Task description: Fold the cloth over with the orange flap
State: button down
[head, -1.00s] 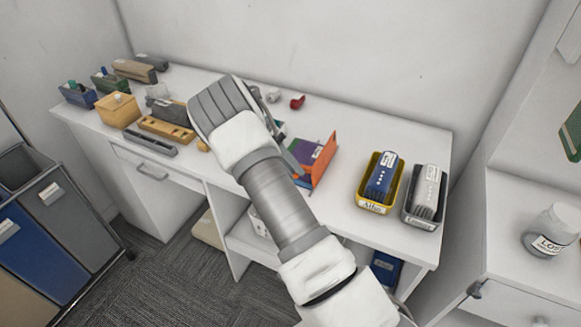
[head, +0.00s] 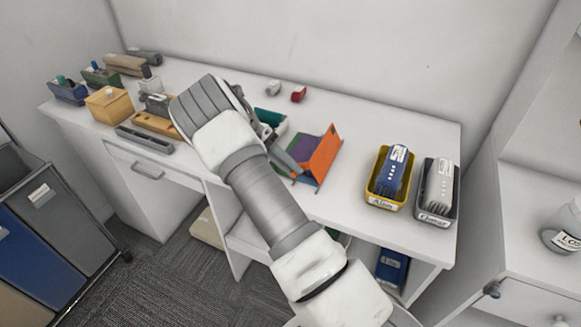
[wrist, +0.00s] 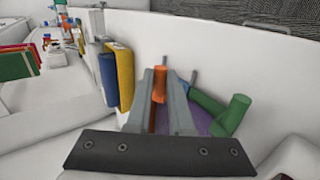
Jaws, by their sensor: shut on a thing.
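The cloth (head: 303,148) lies on the white desk, with purple and teal parts showing. Its orange flap (head: 322,152) stands raised and slanted at the cloth's right side. Purple cloth (wrist: 200,122) shows just beyond the fingers. The exact contact is hidden in the head view.
A yellow tray (head: 373,194) and a grey tray (head: 421,212) holding clippers stand right of the cloth. A teal-lined container (head: 270,117) and a small red object (head: 299,94) lie behind. Several boxes, including a yellow one (head: 108,106), fill the desk's left.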

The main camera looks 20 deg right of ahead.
jog(key=shift+a+f, duration=0.25)
jog(key=shift+f, duration=0.4)
jog(key=c, duration=0.8)
grip_release()
jog(key=shift+w, duration=0.2)
jog(key=shift+r, duration=0.1)
jog(key=shift+d+r, duration=0.1)
jog(key=shift+r, duration=0.1)
